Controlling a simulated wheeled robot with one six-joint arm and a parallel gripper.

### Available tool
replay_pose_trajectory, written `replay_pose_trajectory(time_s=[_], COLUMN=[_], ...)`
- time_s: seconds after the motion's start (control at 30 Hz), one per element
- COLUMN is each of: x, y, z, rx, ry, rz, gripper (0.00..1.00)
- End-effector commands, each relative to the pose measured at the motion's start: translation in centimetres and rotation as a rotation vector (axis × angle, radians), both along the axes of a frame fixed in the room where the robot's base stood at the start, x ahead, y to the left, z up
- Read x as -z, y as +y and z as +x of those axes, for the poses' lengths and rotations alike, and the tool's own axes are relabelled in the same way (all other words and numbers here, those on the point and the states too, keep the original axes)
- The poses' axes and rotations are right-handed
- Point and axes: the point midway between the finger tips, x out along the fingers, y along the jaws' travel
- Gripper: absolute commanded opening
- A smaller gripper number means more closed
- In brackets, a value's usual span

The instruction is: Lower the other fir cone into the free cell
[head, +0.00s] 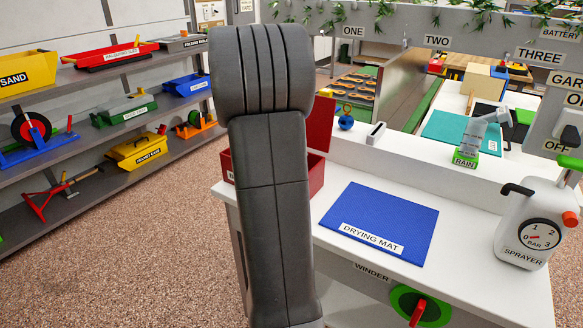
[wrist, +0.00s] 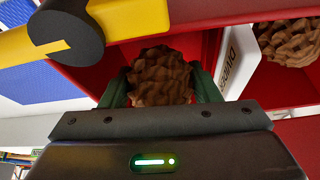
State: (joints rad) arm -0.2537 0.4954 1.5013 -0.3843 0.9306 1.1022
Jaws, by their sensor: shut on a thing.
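In the wrist view a brown fir cone (wrist: 161,76) sits between the two green fingers of my gripper (wrist: 162,90), which is shut on it. The cone is over or inside one cell of a red box (wrist: 115,55); its exact height is hard to tell. A second fir cone (wrist: 290,40) shows at the right edge, beyond a white lettered divider (wrist: 236,62), in the other cell. In the head view the red box (head: 317,172) is mostly hidden behind my arm, and neither my gripper nor the cones can be seen there.
A yellow bar (wrist: 125,17) with a dark round end (wrist: 66,36) crosses the upper left of the wrist view, close to the box. The blue drying mat (head: 380,222) lies bare on the white bench. A sprayer (head: 525,225) stands at the right.

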Motion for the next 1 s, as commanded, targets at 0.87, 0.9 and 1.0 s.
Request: replay_pose_trajectory(time_s=[0.87,0.9,1.0], x=[1.4,1.5,1.6], y=[0.0,0.0,0.0], z=[0.0,0.0,0.0], rx=[0.000,0.000,0.000], ry=[0.000,0.000,0.000], rz=[0.000,0.000,0.000], gripper=[0.34,0.34,0.34])
